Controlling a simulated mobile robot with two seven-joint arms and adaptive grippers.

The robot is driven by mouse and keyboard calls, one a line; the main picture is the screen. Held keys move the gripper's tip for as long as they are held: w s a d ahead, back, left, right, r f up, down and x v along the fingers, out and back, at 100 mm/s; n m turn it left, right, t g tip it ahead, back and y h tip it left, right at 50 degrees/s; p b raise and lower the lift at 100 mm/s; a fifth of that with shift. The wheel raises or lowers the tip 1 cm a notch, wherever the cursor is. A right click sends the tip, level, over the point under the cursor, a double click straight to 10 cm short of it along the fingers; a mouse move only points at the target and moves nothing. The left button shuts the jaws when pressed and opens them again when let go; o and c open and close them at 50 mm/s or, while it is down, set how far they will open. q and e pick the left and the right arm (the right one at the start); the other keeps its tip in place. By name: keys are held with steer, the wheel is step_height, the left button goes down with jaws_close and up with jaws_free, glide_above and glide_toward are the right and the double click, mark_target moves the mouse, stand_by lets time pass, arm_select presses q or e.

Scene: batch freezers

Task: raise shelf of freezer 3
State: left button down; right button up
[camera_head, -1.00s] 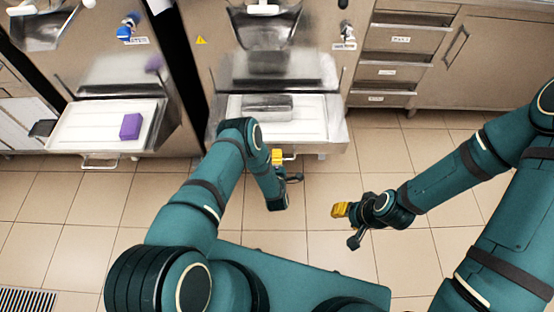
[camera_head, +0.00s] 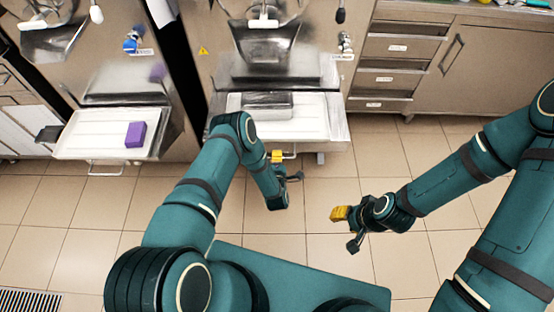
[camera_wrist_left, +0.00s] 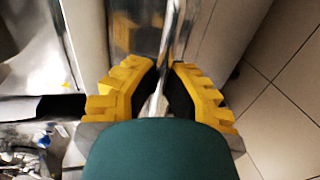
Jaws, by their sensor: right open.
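The shelf (camera_head: 314,128) of the middle freezer (camera_head: 215,75) is a white tray in a steel frame, with a steel pan on it. I cannot read which freezer is number 3. My left gripper (camera_head: 277,157) is at the shelf's front edge, partly hidden by my arm. In the left wrist view its yellow fingers (camera_wrist_left: 163,72) are closed around a thin metal bar, the shelf handle (camera_wrist_left: 176,25), with one finger on each side. My right gripper (camera_head: 345,228) is open and empty, above the floor to the right, away from the shelf.
The left freezer has its own white shelf (camera_head: 75,143) with a purple block (camera_head: 135,134) on it. Steel drawers (camera_head: 385,78) and a cabinet (camera_head: 480,70) stand at the right. The tiled floor (camera_head: 480,215) in front is clear.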

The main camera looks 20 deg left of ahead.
mark_target(277, 141)
arm_select(q)
step_height(277, 141, up, 6)
steer(key=p, duration=0.3)
steer(key=shift+r, duration=0.1)
steer(key=shift+w, duration=0.15)
steer(key=shift+r, duration=0.1)
steer(key=c, duration=1.1)
jaws_free()
steer(key=shift+c, duration=0.2)
steer(key=shift+o, duration=0.6)
steer(key=shift+r, duration=0.1)
steer(key=shift+s+d, duration=0.1)
steer(key=shift+s, duration=0.3)
steer(key=v, duration=1.1)
steer(key=shift+s, duration=0.2)
